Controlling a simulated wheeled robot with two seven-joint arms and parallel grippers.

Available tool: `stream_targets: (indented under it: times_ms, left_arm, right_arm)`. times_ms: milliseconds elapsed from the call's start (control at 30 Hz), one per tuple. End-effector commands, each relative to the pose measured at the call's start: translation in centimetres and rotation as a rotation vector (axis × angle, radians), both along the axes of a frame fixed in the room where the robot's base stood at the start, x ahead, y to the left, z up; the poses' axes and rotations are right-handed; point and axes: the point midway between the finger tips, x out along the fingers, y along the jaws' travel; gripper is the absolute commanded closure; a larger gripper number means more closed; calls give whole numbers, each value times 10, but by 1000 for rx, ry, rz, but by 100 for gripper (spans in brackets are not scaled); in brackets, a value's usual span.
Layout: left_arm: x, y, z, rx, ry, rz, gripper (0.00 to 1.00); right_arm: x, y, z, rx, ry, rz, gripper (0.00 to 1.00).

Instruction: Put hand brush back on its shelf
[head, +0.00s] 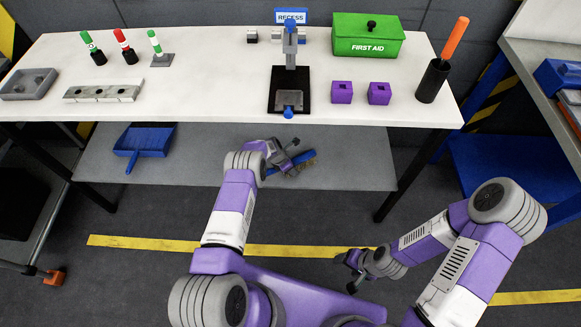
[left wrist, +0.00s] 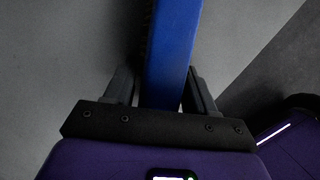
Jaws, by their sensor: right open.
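The hand brush (head: 305,159), blue with yellow-brown bristles, is at the right part of the grey lower shelf (head: 340,172) in the head view, partly hidden by my left gripper. I cannot tell whether it touches the shelf. My left gripper (head: 290,155) is at the brush. In the left wrist view the blue brush (left wrist: 172,55) runs between the fingers of my left gripper (left wrist: 162,88), which sit close on both sides of it. My right gripper (head: 346,271) is open and empty, low over the floor, away from the brush.
A blue dustpan (head: 146,140) lies at the left of the lower shelf. The white tabletop (head: 215,75) above carries a green first aid box (head: 366,36), purple blocks (head: 342,92) and a black stand (head: 289,88).

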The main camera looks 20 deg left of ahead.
Motion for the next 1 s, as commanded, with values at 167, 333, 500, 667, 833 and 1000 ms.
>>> stream_targets:
  times_ms: [167, 333, 500, 667, 833, 1000]
  left_arm:
    - [-11, -9, -10, -15, 30, -9, 28]
    - [-11, -10, -9, -17, 31, -10, 28]
    - [-11, -10, -9, -19, 31, -10, 28]
    - [-10, -11, -9, -19, 30, -10, 28]
    - [-11, -11, -8, -19, 31, -11, 28]
    - [-14, -3, 13, -17, 25, -7, 28]
  right_arm:
    - [0, 0, -1, 0, 0, 0, 32]
    - [0, 0, -1, 0, 0, 0, 32]
    - [0, 0, -1, 0, 0, 0, 32]
    - [0, 0, -1, 0, 0, 0, 32]
    - [0, 0, 1, 0, 0, 0, 32]
    - [0, 0, 13, 0, 0, 0, 32]
